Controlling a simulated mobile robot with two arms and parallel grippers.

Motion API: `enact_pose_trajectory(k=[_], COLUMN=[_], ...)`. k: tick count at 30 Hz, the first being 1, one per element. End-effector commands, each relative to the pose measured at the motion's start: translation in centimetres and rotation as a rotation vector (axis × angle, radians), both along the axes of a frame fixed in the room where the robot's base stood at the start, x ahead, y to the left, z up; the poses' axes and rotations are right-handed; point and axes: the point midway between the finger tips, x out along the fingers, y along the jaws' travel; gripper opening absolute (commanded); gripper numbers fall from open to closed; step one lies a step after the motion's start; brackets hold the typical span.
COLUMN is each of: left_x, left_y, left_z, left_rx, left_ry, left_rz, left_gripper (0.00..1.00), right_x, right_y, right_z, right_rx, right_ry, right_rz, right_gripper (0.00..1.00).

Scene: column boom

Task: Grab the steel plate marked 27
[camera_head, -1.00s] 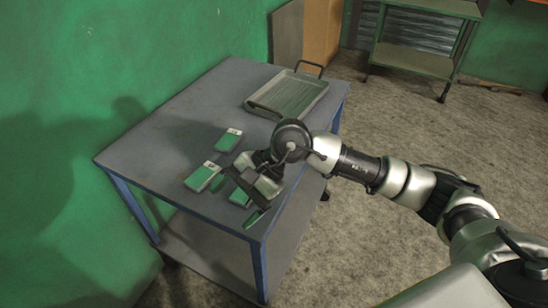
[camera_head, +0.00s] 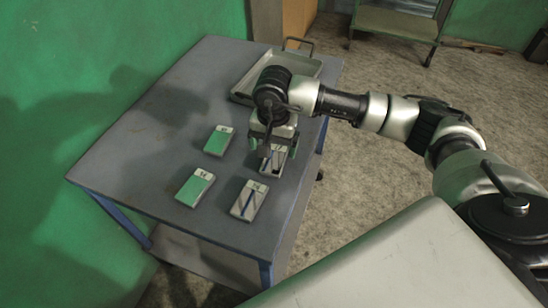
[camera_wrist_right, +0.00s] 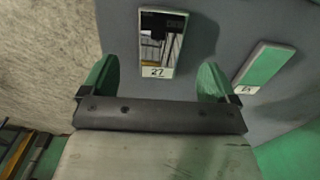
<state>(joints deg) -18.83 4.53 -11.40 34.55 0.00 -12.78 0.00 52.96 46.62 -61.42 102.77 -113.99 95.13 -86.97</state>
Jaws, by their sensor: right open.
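The steel plate marked 27 (camera_wrist_right: 160,45) is a small, shiny rectangle with a white label at one end. In the wrist view it lies ahead of and between the two green fingers of my right gripper (camera_wrist_right: 158,78), which is open and empty. In the head view my right gripper (camera_head: 268,150) hangs just above the plate (camera_head: 278,158) at the table's right side and partly hides it. I cannot tell whether the fingers touch it. My left gripper is not in view.
Another shiny plate (camera_head: 249,201) and two green plates, one farther back (camera_head: 217,142) and one nearer (camera_head: 194,189), lie on the grey table (camera_head: 130,150). A metal tray (camera_head: 242,85) stands behind my right gripper. The table's left part is clear.

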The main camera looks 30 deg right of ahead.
Motion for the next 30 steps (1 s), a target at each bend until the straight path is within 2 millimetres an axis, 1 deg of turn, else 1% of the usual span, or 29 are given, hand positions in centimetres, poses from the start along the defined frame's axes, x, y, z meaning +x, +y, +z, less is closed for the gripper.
enact_pose_trajectory(k=[2,6,9,13,19,20,24,29,30], left_x=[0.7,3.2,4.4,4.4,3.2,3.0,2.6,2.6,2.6], left_y=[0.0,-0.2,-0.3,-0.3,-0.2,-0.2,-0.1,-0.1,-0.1], left_z=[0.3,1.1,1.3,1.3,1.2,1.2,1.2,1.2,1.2], left_rx=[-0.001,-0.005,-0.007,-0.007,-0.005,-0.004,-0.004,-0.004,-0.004], left_ry=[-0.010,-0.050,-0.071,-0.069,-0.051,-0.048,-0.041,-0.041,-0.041], left_rz=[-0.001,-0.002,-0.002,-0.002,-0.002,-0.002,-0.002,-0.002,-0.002], left_gripper=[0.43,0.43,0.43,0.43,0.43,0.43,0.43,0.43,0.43], right_x=[0.0,0.2,0.3,0.3,0.3,0.3,0.3,0.3,0.3], right_y=[-0.1,-0.4,-0.4,-0.4,-0.4,-0.4,-0.4,-0.4,-0.4], right_z=[-0.7,-2.8,-4.2,-5.1,-5.1,-5.1,-5.1,-5.1,-5.1], right_rx=[0.001,0.000,0.001,0.000,0.001,0.001,0.001,0.001,0.001], right_ry=[0.004,0.006,0.004,0.001,0.001,0.001,0.001,0.001,0.001], right_rz=[-0.001,-0.001,-0.001,0.001,0.001,0.001,0.000,0.000,0.000], right_gripper=[0.89,0.89,0.89,0.89,0.89,0.86,0.65,0.40,0.34])
